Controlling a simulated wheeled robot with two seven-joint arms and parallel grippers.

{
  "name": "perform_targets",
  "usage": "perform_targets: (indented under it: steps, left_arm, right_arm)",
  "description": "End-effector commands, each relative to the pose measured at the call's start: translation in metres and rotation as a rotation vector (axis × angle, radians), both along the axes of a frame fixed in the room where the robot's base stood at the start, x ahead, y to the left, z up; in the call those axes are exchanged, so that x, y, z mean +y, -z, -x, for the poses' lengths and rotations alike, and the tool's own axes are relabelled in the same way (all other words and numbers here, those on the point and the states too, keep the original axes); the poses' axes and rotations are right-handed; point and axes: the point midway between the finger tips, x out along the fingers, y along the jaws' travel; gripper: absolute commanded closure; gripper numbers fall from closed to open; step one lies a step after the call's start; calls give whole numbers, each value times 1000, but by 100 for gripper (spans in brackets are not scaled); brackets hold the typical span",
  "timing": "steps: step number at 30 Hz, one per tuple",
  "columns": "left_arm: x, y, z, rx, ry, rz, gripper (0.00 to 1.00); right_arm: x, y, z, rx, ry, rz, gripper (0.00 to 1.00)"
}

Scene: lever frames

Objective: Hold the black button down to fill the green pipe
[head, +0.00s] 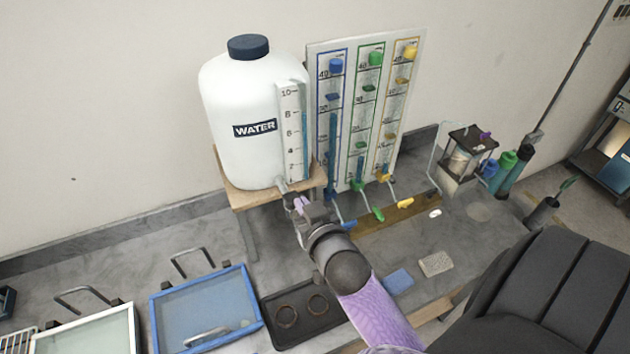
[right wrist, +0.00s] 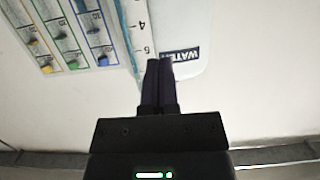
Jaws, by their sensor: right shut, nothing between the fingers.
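The green pipe (head: 368,108) is the middle column on the white gauge board, with a green cap at top and a green spout (head: 372,203) at the bottom. Its tube looks pale and clear. The white WATER tank (head: 240,110) stands left of the board on a wooden stand. My right gripper (head: 290,196) is shut and empty, its fingers by the tank's base and small outlet. In the right wrist view its closed dark fingers (right wrist: 160,66) point toward the tank's WATER label and scale. I cannot make out the black button; the gripper and arm hide part of that area.
The blue column (head: 332,140) shows blue liquid in its lower part; the yellow column (head: 402,95) is at the right. Blue-framed tray (head: 205,310), dark tray (head: 300,315), sponge (head: 436,264) and blue cloth (head: 398,281) lie in front. A lantern-like unit (head: 465,155) stands right.

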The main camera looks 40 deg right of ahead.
Motion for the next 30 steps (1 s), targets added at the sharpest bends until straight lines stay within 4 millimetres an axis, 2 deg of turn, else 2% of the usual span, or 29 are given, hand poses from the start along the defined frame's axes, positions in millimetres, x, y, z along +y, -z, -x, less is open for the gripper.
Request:
perform_targets:
  steps: [3,9,28,30]
  left_arm:
    - [0,4,0,0,0,0,100]
    - [0,6,-2,-4,0,0,100]
    - [0,6,-2,-3,0,1,100]
    - [0,9,-2,-3,0,1,100]
  right_arm:
    - [6,-5,24,0,0,0,100]
    - [11,-12,45,-3,0,1,100]
    - [11,-14,48,-6,0,2,100]
    - [12,-7,48,2,-3,1,100]
